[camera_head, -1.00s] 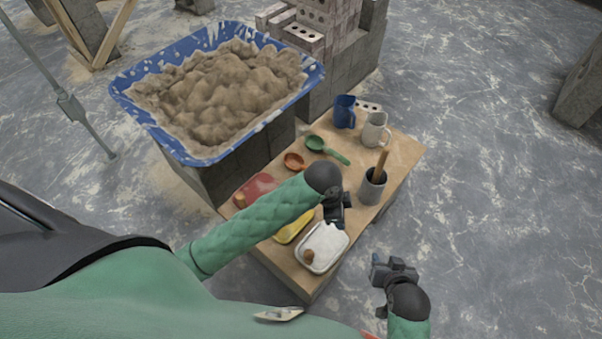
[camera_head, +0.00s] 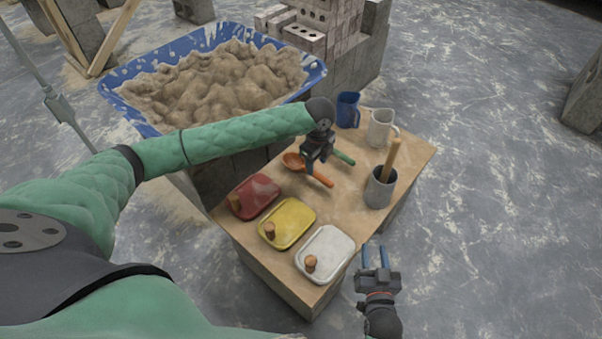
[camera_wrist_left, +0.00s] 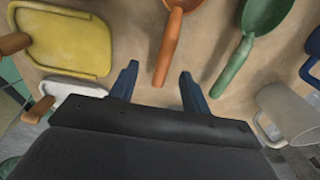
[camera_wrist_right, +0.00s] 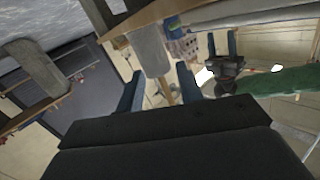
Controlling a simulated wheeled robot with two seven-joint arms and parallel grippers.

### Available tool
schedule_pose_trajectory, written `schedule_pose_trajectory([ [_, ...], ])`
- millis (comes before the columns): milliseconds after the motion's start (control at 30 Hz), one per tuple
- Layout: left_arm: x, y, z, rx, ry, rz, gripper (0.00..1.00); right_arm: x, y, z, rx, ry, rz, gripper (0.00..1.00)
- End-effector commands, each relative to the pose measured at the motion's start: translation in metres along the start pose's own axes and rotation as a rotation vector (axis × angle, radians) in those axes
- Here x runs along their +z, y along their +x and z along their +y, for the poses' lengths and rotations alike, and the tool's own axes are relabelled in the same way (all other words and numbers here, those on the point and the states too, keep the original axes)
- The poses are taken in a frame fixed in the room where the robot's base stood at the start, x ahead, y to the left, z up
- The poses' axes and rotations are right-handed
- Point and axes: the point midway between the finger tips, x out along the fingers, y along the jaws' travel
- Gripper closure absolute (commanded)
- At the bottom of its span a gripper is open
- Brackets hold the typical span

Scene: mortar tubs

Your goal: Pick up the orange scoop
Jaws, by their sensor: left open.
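The orange scoop (camera_head: 320,178) lies on the wooden table, its bowl toward the back left and its handle toward the front right. My left gripper (camera_head: 312,168) is over it, open and empty. In the left wrist view, the scoop's handle (camera_wrist_left: 168,52) points back between the two open fingers (camera_wrist_left: 157,82), with clearance on both sides. Whether the fingers are level with the handle is hard to tell. My right gripper (camera_head: 375,256) is open and empty, off the table's front right side.
A green scoop (camera_wrist_left: 246,55) lies close to the right of the orange one. Blue (camera_head: 347,110) and white mugs (camera_head: 380,128) and a grey pot (camera_head: 380,188) stand behind and right. Red, yellow (camera_head: 290,222) and white trays line the front. A blue mortar tub (camera_head: 140,115) stands behind left.

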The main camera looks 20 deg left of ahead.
Motion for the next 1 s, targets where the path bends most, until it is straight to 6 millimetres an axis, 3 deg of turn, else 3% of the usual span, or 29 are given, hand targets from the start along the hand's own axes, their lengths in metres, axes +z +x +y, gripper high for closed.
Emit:
schedule_pose_trajectory([
  [167, 0.011, 0.002, -0.003, 0.007, 0.010, -0.008, 0.53, -0.001, 0.001, -0.001, -0.003, 0.000, 0.033, 0.64],
  [500, 0.010, 0.023, -0.003, 0.007, 0.011, -0.007, 0.53, -0.040, 0.005, -0.003, -0.009, -0.012, 0.152, 0.64],
  [767, 0.011, 0.033, -0.004, 0.008, 0.010, -0.007, 0.53, -0.060, 0.005, -0.005, -0.013, -0.019, 0.215, 0.64],
  [1000, 0.011, 0.048, -0.008, 0.007, 0.010, -0.007, 0.53, -0.105, 0.004, -0.007, -0.020, -0.033, 0.355, 0.64],
])
